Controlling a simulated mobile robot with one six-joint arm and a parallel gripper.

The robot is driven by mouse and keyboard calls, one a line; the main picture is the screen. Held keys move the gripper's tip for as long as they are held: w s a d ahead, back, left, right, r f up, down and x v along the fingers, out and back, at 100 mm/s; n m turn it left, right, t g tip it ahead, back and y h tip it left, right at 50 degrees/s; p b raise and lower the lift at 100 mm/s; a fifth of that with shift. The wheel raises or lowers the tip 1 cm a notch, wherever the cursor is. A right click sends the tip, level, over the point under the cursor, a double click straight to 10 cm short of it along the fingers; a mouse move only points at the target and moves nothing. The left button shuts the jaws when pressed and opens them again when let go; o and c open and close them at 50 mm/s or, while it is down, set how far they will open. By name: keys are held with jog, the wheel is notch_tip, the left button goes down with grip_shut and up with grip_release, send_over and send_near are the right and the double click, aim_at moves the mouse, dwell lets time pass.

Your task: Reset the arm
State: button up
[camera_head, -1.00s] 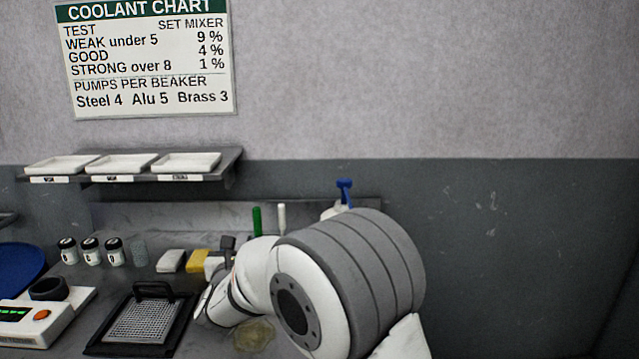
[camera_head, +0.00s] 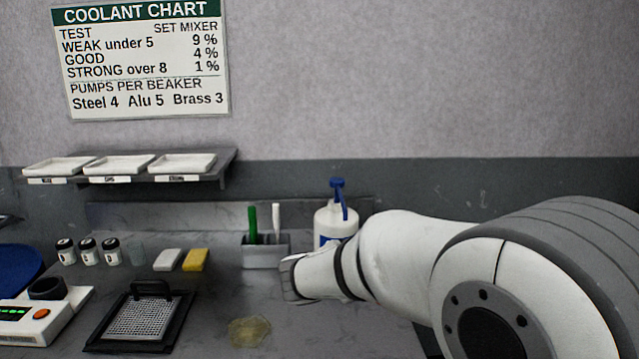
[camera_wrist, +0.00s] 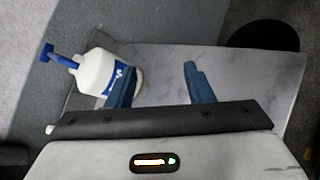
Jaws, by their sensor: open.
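In the wrist view, my gripper (camera_wrist: 160,88) has its two blue fingers apart with nothing between them. Bare grey bench top shows beyond and between the fingers. A white pump bottle (camera_wrist: 96,72) with a blue pump and blue label stands beyond the left finger, which overlaps it in the picture. In the head view, my white arm reaches in from the right over the bench (camera_head: 215,290), and the fingers are hidden there. The pump bottle (camera_head: 333,222) stands upright behind the arm.
A grey holder (camera_head: 265,252) with a green and a white stick stands left of the bottle. A mesh tray (camera_head: 180,325), a yellowish puddle (camera_head: 249,331), a yellow block (camera_head: 196,260), small jars (camera_head: 88,251) and a meter (camera_head: 30,318) are on the bench. A shelf (camera_head: 228,165) holds three trays.

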jog(key=s+d+f+m+g+y, duration=0.1)
jog(key=s+d+f+m+g, duration=0.1)
jog(key=s+d+m+g, duration=0.45)
jog(key=s+d+f+m+g+y, duration=0.1)
jog(key=s+d+m, duration=0.35)
jog(key=s, duration=0.45)
jog(key=s+a+f+m+y, duration=0.1)
jog(key=s+a+m+y, duration=0.1)
jog(key=s+m, duration=0.3)
jog(key=s+a+f+m+y+p, duration=0.1)
jog(key=s+a+m+y, duration=0.1)
jog(key=s+m+y, duration=0.1)
jog(key=shift+s+a+m+y, duration=0.3)
jog(key=shift+s+m, duration=0.6)
jog(key=shift+s, duration=0.35)
jog(key=shift+f+g, duration=0.1)
jog(key=shift+g, duration=0.15)
